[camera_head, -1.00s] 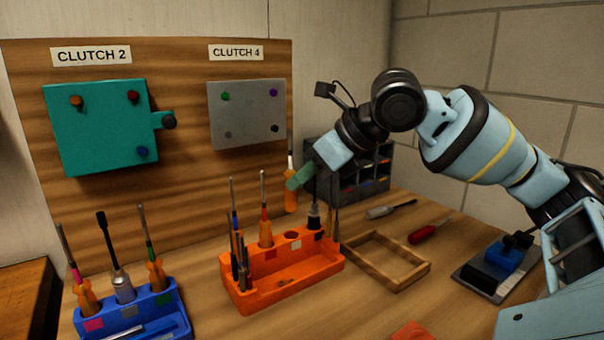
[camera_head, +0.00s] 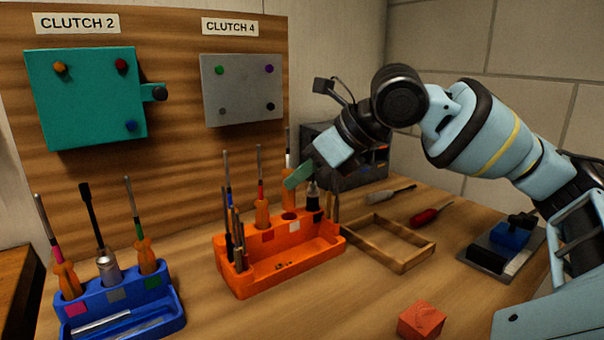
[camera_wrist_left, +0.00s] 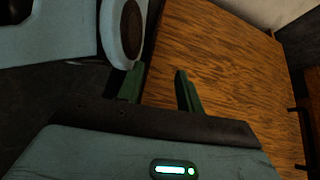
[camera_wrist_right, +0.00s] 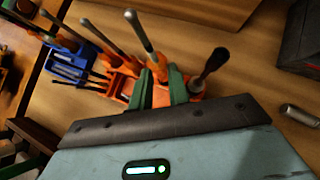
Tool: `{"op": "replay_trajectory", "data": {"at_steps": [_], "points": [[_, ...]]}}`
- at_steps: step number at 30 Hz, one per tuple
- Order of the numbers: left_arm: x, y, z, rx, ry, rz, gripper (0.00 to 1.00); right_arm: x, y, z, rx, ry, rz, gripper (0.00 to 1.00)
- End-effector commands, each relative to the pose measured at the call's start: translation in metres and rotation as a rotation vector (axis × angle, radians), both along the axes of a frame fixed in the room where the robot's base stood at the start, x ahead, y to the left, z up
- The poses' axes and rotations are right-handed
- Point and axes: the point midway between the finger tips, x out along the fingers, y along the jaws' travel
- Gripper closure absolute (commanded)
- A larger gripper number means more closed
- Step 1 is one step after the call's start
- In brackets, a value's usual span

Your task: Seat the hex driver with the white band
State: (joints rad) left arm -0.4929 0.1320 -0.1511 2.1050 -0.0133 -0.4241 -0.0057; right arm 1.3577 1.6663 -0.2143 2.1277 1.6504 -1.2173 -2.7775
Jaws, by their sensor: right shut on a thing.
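The hex driver (camera_head: 289,164) has an orange handle and a thin grey shaft pointing up. My right gripper (camera_head: 298,178) is shut on its handle, above the back row of the orange rack (camera_head: 292,259). The handle's lower end is close to a hole beside the white marker (camera_head: 295,226); I cannot tell whether its tip is inside. In the right wrist view the driver (camera_wrist_right: 157,68) stands between the fingers. My left gripper (camera_wrist_left: 160,88) shows only in its wrist view, open and empty near a wooden surface.
The orange rack holds other drivers, including a black-handled one (camera_head: 312,199) close right of the held one. A blue rack (camera_head: 125,308) stands left. A wooden frame (camera_head: 390,252), red block (camera_head: 421,320) and loose red driver (camera_head: 428,215) lie right. Front-centre table is clear.

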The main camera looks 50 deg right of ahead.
Motion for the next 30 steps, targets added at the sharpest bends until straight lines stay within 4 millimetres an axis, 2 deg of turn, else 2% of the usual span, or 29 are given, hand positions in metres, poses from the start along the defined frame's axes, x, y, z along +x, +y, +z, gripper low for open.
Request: {"op": "replay_trajectory", "data": {"at_steps": [16,30], "points": [[-0.0083,-0.0002,0.0004,0.000,0.017,0.003,0.64,0.0001,0.0000,-0.0003,0.000,0.001,0.000,1.00],[-0.0059,-0.0003,0.0021,-0.001,0.012,0.003,0.64,0.0001,-0.0001,0.0002,0.000,0.000,0.000,1.00]]}}
